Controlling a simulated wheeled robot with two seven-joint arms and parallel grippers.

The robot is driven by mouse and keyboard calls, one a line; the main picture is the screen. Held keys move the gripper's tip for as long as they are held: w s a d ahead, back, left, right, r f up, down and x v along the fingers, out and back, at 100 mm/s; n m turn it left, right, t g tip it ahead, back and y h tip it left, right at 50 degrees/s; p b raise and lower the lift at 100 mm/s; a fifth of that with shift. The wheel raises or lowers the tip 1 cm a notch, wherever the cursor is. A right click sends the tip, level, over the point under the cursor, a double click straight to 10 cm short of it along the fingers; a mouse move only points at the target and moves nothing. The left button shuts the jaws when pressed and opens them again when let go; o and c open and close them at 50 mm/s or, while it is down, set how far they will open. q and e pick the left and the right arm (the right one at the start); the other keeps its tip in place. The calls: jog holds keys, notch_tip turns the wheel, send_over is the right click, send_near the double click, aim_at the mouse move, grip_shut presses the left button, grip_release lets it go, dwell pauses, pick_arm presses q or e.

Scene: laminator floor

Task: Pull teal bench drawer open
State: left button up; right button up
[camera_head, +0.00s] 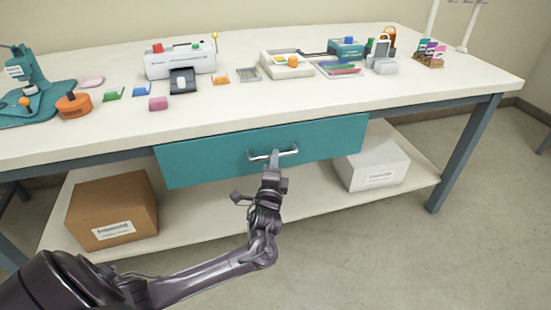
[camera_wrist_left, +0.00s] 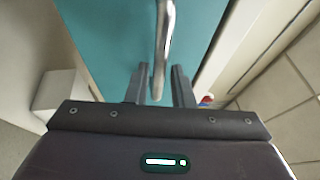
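The teal drawer (camera_head: 210,160) sits under the white bench top, its front looking flush with the bench in the head view. Its silver bar handle (camera_head: 288,153) runs across the middle of the front. My left gripper (camera_head: 272,156) is at the handle. In the left wrist view, the teal front (camera_wrist_left: 100,35) fills the upper middle and the handle (camera_wrist_left: 161,45) reaches down between the two fingers of my left gripper (camera_wrist_left: 159,85). The fingers are apart, with a small gap visible on each side of the bar. My right gripper is not in view.
The bench top (camera_head: 330,97) holds a laminator (camera_head: 180,62), an orange tape dispenser (camera_head: 73,106) and several small items. A cardboard box (camera_head: 112,205) and a white box (camera_head: 372,165) stand on the lower shelf (camera_head: 310,198). Floor in front is clear at the right.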

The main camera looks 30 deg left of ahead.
pick_arm(q)
jog(key=shift+x, duration=1.2)
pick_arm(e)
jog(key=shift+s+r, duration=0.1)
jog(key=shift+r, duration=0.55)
pick_arm(q)
jog(key=shift+d, duration=0.1)
grip_shut()
jog(key=shift+d, duration=0.1)
